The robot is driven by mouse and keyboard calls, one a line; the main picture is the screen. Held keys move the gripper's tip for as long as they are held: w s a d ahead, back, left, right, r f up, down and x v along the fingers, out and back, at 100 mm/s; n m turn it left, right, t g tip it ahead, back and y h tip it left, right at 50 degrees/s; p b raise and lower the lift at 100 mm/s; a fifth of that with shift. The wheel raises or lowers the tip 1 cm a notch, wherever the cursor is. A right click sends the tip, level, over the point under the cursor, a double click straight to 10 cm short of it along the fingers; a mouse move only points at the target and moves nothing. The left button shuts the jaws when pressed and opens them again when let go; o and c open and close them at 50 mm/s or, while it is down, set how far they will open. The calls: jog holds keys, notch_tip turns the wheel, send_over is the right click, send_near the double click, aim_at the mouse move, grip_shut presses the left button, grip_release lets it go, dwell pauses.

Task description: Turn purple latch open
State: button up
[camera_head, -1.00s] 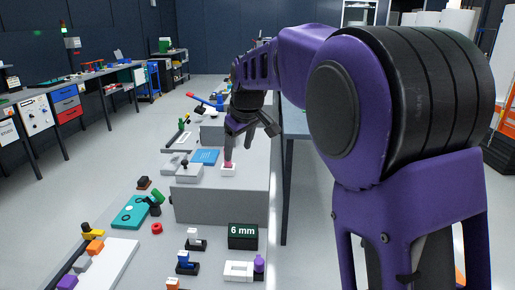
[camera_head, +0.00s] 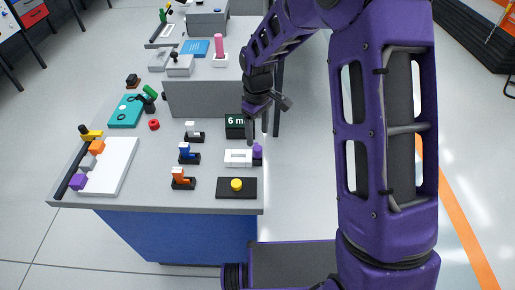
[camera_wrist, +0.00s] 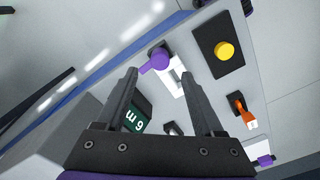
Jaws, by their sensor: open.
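The purple latch (camera_head: 257,153) is a small purple piece at the right end of a white rectangular frame (camera_head: 237,158), near the table's right edge. In the wrist view the latch (camera_wrist: 156,61) shows as a rounded purple knob beside the white frame. My gripper (camera_head: 264,130) is open and points down, just behind and above the latch. In the wrist view my gripper's fingertips (camera_wrist: 157,70) are spread wide with the latch appearing between them and beyond; they appear apart from it. The side of the frame nearest the right finger is partly hidden.
A dark "6 mm" block (camera_head: 235,127) stands close behind the frame. A yellow button on a black plate (camera_head: 236,185) lies in front. Beyond the table's right edge is open floor.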

aim_at(257, 147)
notch_tip(257, 147, down, 7)
jog(key=shift+f, duration=0.15)
grip_shut()
dwell(0.5)
